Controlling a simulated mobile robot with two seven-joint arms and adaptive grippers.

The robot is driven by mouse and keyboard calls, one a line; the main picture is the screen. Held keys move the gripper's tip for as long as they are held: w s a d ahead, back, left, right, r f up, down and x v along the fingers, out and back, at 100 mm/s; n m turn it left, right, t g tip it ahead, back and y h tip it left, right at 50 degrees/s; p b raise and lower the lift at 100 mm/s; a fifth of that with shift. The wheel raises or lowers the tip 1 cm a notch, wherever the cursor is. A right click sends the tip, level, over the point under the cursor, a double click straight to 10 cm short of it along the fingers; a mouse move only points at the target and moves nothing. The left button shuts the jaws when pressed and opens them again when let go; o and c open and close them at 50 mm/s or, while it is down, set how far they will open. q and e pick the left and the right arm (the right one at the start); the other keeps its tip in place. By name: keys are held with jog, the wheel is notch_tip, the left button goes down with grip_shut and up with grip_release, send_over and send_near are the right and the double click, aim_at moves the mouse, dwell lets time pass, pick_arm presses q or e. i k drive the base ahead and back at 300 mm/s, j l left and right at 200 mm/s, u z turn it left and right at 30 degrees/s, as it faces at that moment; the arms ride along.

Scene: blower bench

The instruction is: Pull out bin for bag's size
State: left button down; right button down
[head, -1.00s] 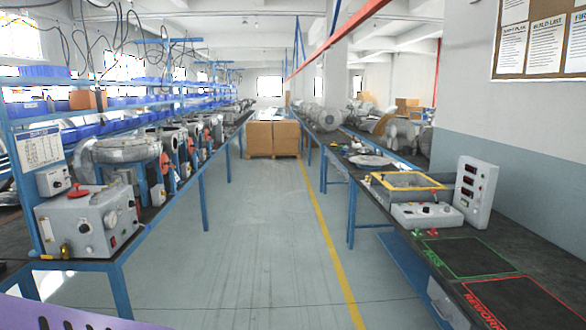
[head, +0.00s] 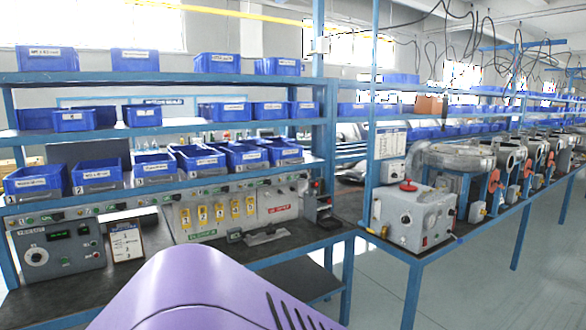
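Blue bins with white labels stand on the blue shelf rack in the head view. Several sit on the top shelf, such as one at far left (head: 46,59) and one at right (head: 277,66). More stand on the middle shelf, such as this bin (head: 73,120). The lowest row has larger bins, such as one at left (head: 36,180) and one nearer the middle (head: 198,160). The label text is too small to read. No bag can be made out. Neither of my grippers is in view.
Below the bins is a workbench with a control box (head: 62,247), a white sign (head: 127,242) and yellow numbered tags (head: 219,213). A grey machine box with a red knob (head: 409,216) stands on the bench to the right. Open floor (head: 480,290) lies at lower right.

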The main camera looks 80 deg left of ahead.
aim_at(94, 176)
jog(key=u, duration=3.6)
jog(key=i+u, duration=0.1)
jog(key=u, duration=0.15)
jog(key=i+l, duration=0.25)
jog(key=i, duration=0.15)
jog(key=i+l, duration=0.2)
jog(key=i, duration=0.15)
jog(key=i+l, duration=0.25)
jog(key=i, duration=0.15)
